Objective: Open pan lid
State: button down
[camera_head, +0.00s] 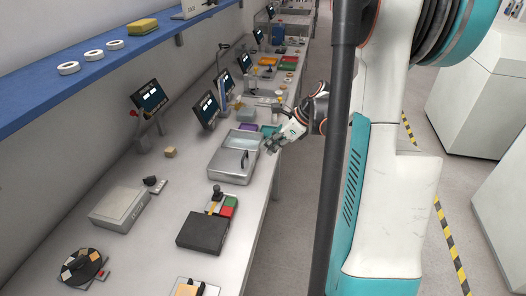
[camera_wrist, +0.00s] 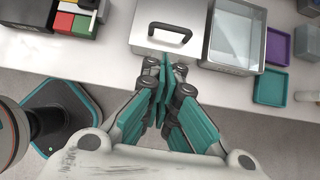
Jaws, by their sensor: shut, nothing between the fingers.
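The pan lid (camera_wrist: 152,14) is a flat grey metal cover with a black bar handle (camera_wrist: 165,34), at the top centre of the wrist view. In the head view my gripper (camera_head: 270,147) is just right of the lid.
A black case (camera_head: 204,232) with coloured blocks stands nearer on the table. The aisle right of the table is open floor.

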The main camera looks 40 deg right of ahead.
aim_at(248, 165)
jog(key=b+x, duration=0.2)
jog(key=x, duration=0.7)
jog(key=shift+a+b, duration=0.1)
jog(key=shift+b, duration=0.3)
jog(key=shift+r, duration=0.1)
jog(key=w+a+r+g+h+p, duration=0.4)
jog(key=w+a+r+g+p, duration=0.2)
jog(key=w+a+r+p, duration=0.3)
notch_tip(248, 165, up, 5)
jog(key=shift+w+f+h+p, duration=0.25)
jog(key=shift+w+p, duration=0.45)
jog(key=shift+w, duration=0.5)
dwell(0.6)
